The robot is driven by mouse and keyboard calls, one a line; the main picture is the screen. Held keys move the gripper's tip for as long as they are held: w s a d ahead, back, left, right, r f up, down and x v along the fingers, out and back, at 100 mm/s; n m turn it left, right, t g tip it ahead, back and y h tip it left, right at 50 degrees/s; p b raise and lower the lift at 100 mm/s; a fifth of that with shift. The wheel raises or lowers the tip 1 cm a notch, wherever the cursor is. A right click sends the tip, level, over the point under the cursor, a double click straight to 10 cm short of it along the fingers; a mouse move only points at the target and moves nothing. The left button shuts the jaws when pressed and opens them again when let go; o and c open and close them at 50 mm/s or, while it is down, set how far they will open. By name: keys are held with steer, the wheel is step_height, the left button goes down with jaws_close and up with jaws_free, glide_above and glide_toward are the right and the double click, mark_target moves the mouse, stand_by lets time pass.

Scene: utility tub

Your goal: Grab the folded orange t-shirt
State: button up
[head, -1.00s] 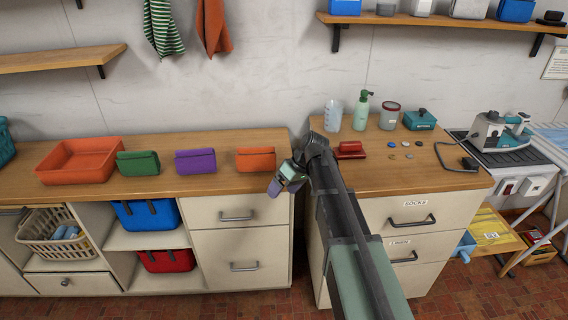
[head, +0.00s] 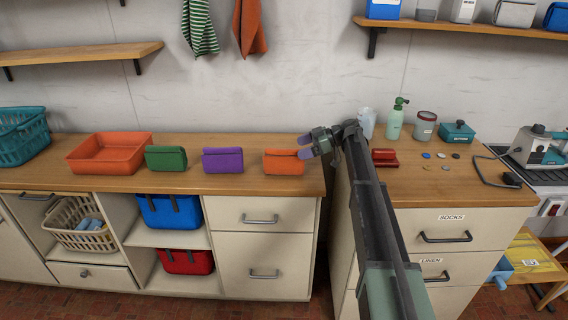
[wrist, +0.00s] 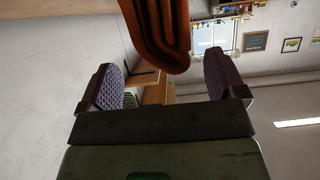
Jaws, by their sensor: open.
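The folded orange t-shirt (head: 284,163) stands on the wooden counter in the head view, right of the folded purple and green ones. My gripper (head: 305,146) is open at its right end, reaching in from the right. In the wrist view the layered orange end of the shirt (wrist: 162,30) shows ahead of the gap between the two purple-padded fingers (wrist: 162,85). The fingers are not closed on it. I cannot tell whether either finger touches it.
A folded purple item (head: 222,161), a folded green item (head: 166,159) and an orange tray (head: 108,154) stand to the left. A red object (head: 385,157) and small discs lie on the right counter. A gap separates the two counters.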

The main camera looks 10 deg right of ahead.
mark_target(296, 149)
steer(key=x, duration=0.3)
steer(key=shift+s, duration=0.1)
steer(key=c, duration=1.1)
step_height(296, 149, up, 20)
steer(key=p, duration=1.9)
steer(key=shift+p, duration=0.3)
